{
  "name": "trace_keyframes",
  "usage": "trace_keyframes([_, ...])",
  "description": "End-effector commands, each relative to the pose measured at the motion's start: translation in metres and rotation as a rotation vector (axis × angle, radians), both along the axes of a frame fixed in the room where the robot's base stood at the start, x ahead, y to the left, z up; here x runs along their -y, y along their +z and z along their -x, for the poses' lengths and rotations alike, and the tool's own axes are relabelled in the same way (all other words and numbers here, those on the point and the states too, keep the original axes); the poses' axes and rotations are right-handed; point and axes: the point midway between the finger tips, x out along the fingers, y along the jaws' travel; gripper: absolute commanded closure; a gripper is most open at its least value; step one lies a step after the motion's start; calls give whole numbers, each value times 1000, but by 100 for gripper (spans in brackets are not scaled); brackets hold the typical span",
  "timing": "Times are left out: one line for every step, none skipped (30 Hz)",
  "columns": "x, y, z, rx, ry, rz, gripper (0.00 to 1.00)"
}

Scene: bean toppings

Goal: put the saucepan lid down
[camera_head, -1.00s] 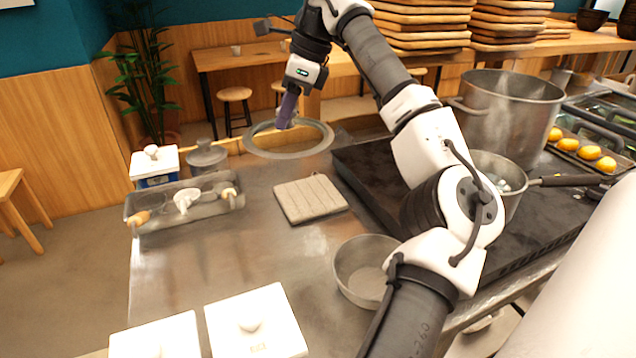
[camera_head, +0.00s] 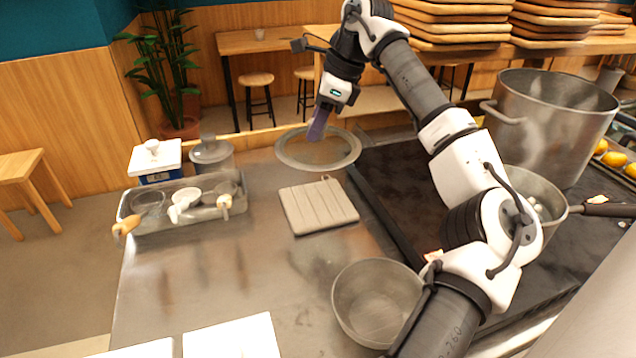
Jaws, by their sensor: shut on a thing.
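The saucepan lid (camera_head: 293,157) is a round see-through disc with a grey rim. It is at the far end of the steel counter, just beyond the folded grey cloth (camera_head: 318,205). My gripper (camera_head: 318,128) points down at the lid's middle and is shut on its knob, which the fingers hide. I cannot tell whether the rim touches the counter or hangs a little above it. The saucepan (camera_head: 535,200) stands at the right on the dark stove, partly behind my arm.
A tray (camera_head: 190,222) with several utensils stands at the left, with a lidded grey pot (camera_head: 212,155) behind it. A steel bowl (camera_head: 375,300) is at the front. A large stockpot (camera_head: 545,125) stands on the stove (camera_head: 400,190). The counter (camera_head: 250,265) is clear left of the cloth.

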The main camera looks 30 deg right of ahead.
Motion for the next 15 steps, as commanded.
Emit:
trace_keyframes([1,-14,1,-1,0,-3,97])
trace_keyframes([0,-22,1,-1,0,-3,97])
trace_keyframes([0,-33,1,0,0,-4,97])
trace_keyframes([0,-40,1,-1,0,-2,97])
trace_keyframes([0,-48,1,-1,-1,-3,97])
trace_keyframes([-1,-58,1,1,1,-4,97])
trace_keyframes([0,-64,1,-1,0,-3,97])
trace_keyframes([0,-70,0,0,-1,-2,97])
trace_keyframes([0,-78,0,1,0,-3,97])
trace_keyframes([0,-82,0,2,0,-2,97])
trace_keyframes([0,-86,0,2,0,-1,97])
trace_keyframes([0,-90,0,1,-1,0,97])
trace_keyframes([0,-93,0,1,-1,0,97])
trace_keyframes([0,-94,0,1,0,1,97])
trace_keyframes([0,-96,0,1,0,1,97])
